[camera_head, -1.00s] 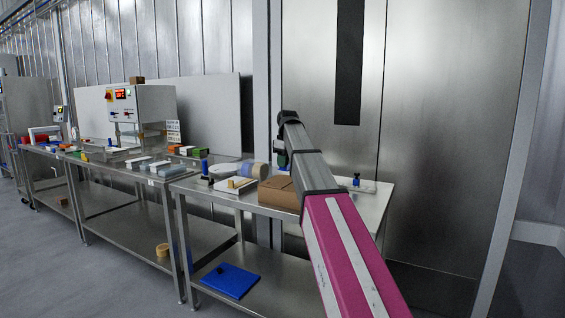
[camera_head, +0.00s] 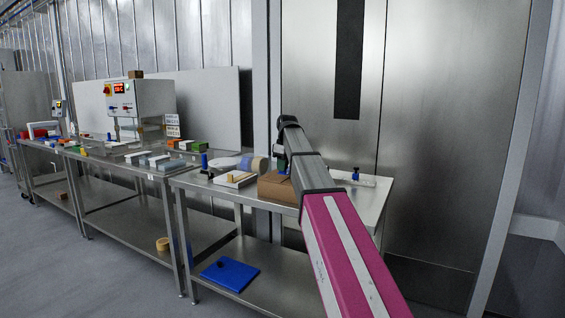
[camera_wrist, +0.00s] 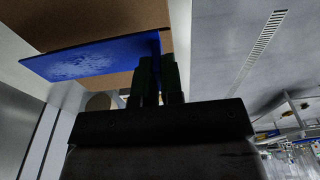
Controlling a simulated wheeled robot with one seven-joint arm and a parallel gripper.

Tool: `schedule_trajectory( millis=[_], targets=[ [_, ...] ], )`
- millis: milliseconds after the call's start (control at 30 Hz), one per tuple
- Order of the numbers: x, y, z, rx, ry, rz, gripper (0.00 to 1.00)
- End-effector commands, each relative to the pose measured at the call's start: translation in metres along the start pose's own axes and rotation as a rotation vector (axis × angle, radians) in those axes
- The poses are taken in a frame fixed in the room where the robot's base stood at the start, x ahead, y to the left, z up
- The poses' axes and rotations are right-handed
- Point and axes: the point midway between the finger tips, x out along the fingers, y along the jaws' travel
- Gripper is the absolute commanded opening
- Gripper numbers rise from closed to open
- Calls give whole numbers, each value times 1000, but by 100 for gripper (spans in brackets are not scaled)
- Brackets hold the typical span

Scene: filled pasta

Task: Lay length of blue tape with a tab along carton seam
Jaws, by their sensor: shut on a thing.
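The brown carton (camera_head: 276,188) stands on the right-hand steel table, partly hidden behind my arm. In the wrist view its brown surface (camera_wrist: 90,18) fills the upper left. The blue tape (camera_wrist: 95,58) is a flat strip across that brown surface, reaching past its left edge. I cannot tell whether the strip touches the carton. In the head view my gripper is mostly hidden by the arm, and the seam cannot be made out.
A white board with a blue knob (camera_head: 355,176) lies right of the carton. A pale block (camera_head: 235,179), a blue upright piece (camera_head: 204,161) and tape rolls (camera_head: 253,163) are to its left. A blue panel (camera_head: 230,273) lies on the lower shelf. A steel wall stands behind.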

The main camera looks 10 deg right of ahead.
Motion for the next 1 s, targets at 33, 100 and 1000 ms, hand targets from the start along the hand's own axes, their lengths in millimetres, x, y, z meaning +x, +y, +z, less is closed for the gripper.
schedule_trajectory(
  millis=[33,100,1000],
  targets=[
    [2,0,0,0,0,0,0],
    [3,0,0,0,0,0,0],
    [9,0,1,0,0,0,0]
  ],
)
